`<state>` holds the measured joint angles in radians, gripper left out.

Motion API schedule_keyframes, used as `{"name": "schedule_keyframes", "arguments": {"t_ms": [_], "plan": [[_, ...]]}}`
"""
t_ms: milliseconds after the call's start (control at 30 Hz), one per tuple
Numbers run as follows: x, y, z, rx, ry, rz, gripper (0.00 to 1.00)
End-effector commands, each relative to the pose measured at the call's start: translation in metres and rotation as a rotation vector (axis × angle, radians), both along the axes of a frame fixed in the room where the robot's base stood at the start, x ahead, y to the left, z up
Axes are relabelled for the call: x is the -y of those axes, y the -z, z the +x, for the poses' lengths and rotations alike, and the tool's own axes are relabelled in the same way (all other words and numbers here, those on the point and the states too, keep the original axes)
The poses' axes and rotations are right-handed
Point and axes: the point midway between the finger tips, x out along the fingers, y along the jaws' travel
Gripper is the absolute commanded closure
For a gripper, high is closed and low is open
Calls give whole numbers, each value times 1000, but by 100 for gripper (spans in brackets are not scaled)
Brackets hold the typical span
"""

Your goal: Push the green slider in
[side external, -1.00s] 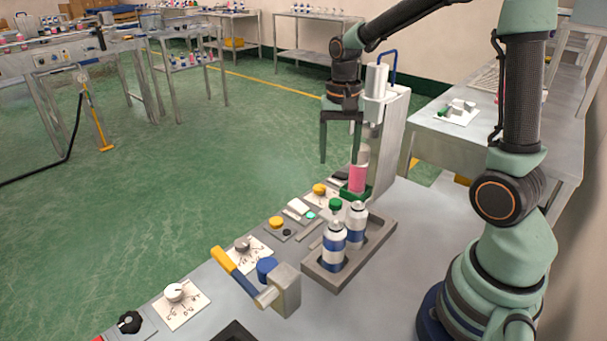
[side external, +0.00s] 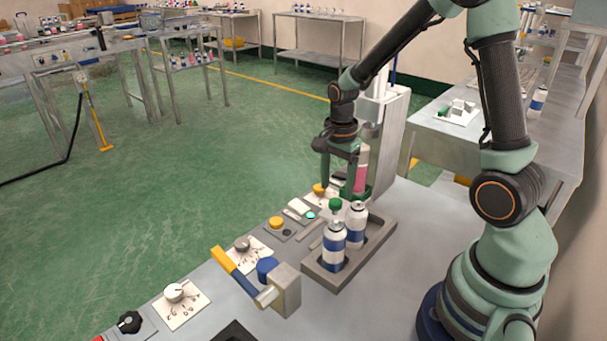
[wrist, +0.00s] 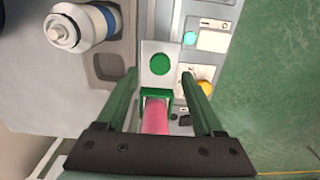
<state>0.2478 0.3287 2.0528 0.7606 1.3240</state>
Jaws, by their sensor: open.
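A green round knob (side external: 335,204) stands at the near end of a green holder (side external: 358,192) that carries a pink can (side external: 361,172). In the wrist view the knob (wrist: 160,64) sits on a pale plate, with the green holder (wrist: 156,93) and pink can (wrist: 155,116) behind it. My gripper (side external: 338,194) is open and low, pointing down by the knob. In the wrist view its fingers (wrist: 159,75) lie on either side of the knob and holder, with visible gaps. I cannot tell whether either finger touches anything. Part of the pink can is hidden by my gripper.
A grey tray (side external: 322,278) with blue-white cans (side external: 334,246) stands close in front. Yellow button (side external: 277,222), dials (side external: 174,292) and a yellow-handled lever (side external: 232,268) line the left edge. A tall pale press (side external: 388,130) stands just behind.

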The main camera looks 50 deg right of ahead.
Motion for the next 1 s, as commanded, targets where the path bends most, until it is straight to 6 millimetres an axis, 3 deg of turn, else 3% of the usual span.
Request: {"name": "schedule_keyframes", "arguments": {"t_ms": [233,633,667,800,833,1000], "plan": [[0,32,-1,-3,-1,1,31],[0,39,0,0,-1,0,31],[0,39,0,0,-1,0,39],[0,39,0,0,-1,0,92],[0,39,0,0,-1,0,100],[0,39,0,0,-1,0,100]]}}
